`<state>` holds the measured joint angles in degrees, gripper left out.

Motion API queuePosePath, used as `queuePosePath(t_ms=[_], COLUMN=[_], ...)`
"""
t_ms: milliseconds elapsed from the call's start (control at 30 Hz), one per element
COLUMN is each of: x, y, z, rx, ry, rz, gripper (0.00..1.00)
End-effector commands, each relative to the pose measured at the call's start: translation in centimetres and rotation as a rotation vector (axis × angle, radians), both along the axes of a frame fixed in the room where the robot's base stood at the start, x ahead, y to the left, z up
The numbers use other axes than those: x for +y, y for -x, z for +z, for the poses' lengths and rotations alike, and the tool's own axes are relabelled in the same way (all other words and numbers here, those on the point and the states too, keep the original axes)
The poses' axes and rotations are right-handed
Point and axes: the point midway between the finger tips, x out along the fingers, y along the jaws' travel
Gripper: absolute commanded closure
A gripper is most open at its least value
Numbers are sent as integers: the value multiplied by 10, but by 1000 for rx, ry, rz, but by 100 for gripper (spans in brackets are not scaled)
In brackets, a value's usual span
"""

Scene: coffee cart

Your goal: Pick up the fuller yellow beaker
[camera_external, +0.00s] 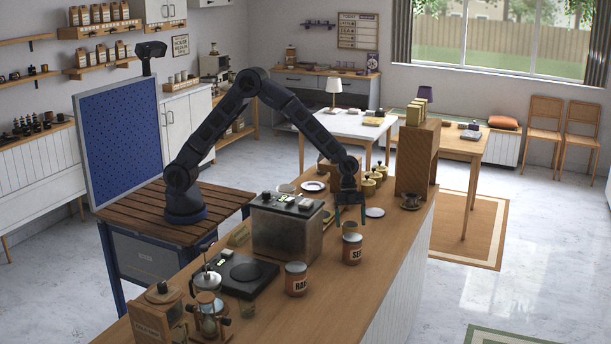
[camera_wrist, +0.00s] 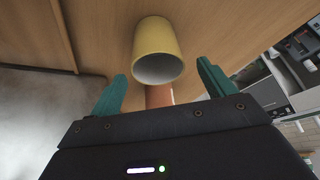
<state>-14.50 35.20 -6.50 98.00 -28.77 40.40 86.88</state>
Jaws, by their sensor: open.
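Several yellow beakers (camera_external: 369,187) stand together on the wooden counter, just right of my gripper (camera_external: 350,222) in the external view. They are too small there to tell how full each is. In the wrist view, one yellow beaker (camera_wrist: 158,36) shows ahead of my open gripper (camera_wrist: 161,71), in line with the gap between the fingers. Its pale grey mouth faces the camera. I cannot tell its fill level.
A jar (camera_external: 352,249) stands just below my gripper and another jar (camera_external: 296,279) nearer the front. A boxy machine (camera_external: 272,228) is to the left. A dark cup (camera_external: 410,200) and a tall wooden box (camera_external: 416,160) stand to the right.

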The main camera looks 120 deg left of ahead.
Motion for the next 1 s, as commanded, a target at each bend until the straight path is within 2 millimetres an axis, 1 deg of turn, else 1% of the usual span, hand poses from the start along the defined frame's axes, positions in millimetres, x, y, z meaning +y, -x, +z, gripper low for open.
queuePosePath(t_ms=[233,400,533,633,800,867,900,967,1000], x=[-3,-5,-12,-12,-12,-12,-12,-12,-12], y=[-1,-1,-5,-6,-6,-6,-6,-6,-6], z=[-16,-39,-52,-56,-56,-56,-56,-56,-56], rx=[1,3,1,1,0,0,0,0,0], ry=[-1,-1,0,-1,-1,-1,-1,-1,-1], rz=[1,1,0,1,1,1,1,1,1], gripper=[18,18,18,18,18,30,38,49,57])
